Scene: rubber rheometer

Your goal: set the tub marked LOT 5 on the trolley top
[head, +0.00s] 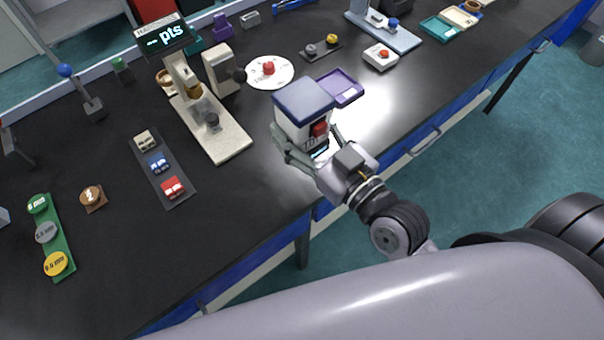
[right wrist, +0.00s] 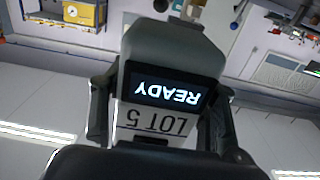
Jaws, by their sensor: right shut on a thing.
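The tub (head: 296,121) has a white body and a dark blue lid, and it is near the front edge of the black bench. The marking LOT 5 shows upside down on its white face in the right wrist view (right wrist: 155,122). My right gripper (head: 306,150) is shut on the tub, with fingers along its sides. In the right wrist view a lit READY display (right wrist: 167,89) sits beside the marking. Whether the tub touches the bench is hard to tell. My left gripper is not in view. I cannot make out the trolley for certain.
On the bench stand a scale-like instrument (head: 226,142), a purple tray (head: 349,84), a white dial disc (head: 256,78), a dark strip with small blocks (head: 145,165) and a green strip with round weights (head: 62,262). Teal floor (head: 470,150) lies open beyond the bench's front edge.

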